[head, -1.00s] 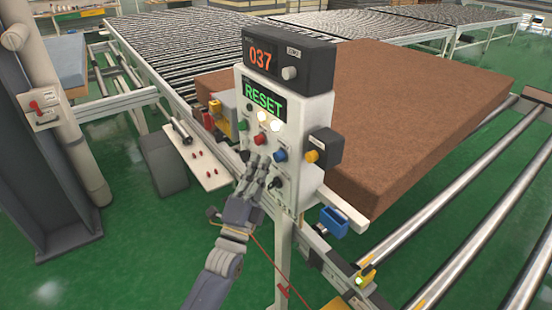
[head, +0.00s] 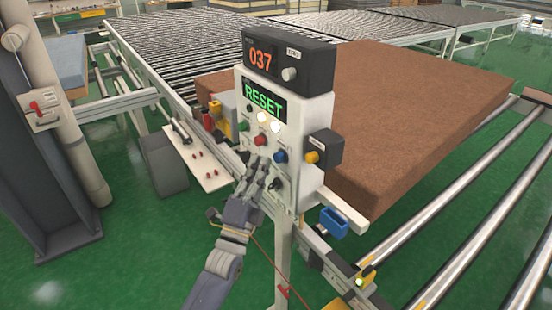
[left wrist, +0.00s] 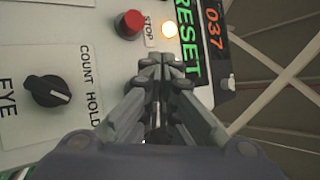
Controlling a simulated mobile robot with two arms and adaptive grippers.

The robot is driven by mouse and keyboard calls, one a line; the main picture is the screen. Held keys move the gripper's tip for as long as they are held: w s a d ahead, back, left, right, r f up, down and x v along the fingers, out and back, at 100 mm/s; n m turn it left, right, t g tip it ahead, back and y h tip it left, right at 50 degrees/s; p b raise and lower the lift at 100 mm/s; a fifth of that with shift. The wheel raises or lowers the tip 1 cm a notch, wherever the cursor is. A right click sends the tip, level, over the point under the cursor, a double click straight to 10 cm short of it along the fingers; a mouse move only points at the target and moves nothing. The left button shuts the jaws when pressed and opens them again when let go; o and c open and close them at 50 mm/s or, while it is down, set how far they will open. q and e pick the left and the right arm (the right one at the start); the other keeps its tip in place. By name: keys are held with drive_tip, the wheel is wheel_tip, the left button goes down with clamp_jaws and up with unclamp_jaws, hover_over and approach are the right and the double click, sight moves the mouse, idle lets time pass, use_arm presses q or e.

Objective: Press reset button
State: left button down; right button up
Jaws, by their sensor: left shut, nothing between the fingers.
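The white control box (head: 308,150) stands on a post, with a green RESET display (head: 264,101) and a counter above it reading 037 (head: 260,60). Its front has several buttons: green (head: 243,126), red (head: 260,140) and blue (head: 280,156), plus lit white ones (head: 262,117). My left gripper (head: 258,164) is shut and empty, its fingertips at the panel just below the red button. The left wrist view shows the closed fingers (left wrist: 163,62) near a lit button (left wrist: 169,30) and the red button marked STOP (left wrist: 129,24). I cannot tell whether they touch anything. My right gripper is out of view.
A yellow button (head: 312,157) sits on the box's right side. A brown mattress (head: 420,110) lies on the roller conveyor (head: 480,235) behind the box. A white shelf (head: 205,168) with small red parts is left of it. Green floor is open at lower left.

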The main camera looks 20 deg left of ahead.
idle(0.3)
use_arm(q)
drive_tip(key=shift+w+d, duration=0.3)
drive_tip(key=shift+w, duration=0.05)
drive_tip(key=shift+w+d+b, duration=0.3)
drive_tip(key=shift+w+d, duration=0.15)
drive_tip(key=shift+w, duration=0.25)
idle(1.1)
drive_tip(key=shift+s+a, duration=0.1)
drive_tip(key=shift+s, duration=0.1)
drive_tip(key=shift+s+a+p, duration=0.45)
drive_tip(key=shift+s+a, duration=0.15)
drive_tip(key=shift+s, duration=0.25)
drive_tip(key=s+a, duration=0.1)
drive_tip(key=s, duration=0.1)
drive_tip(key=s+a+p, duration=0.1)
drive_tip(key=s+a, duration=0.1)
idle(0.4)
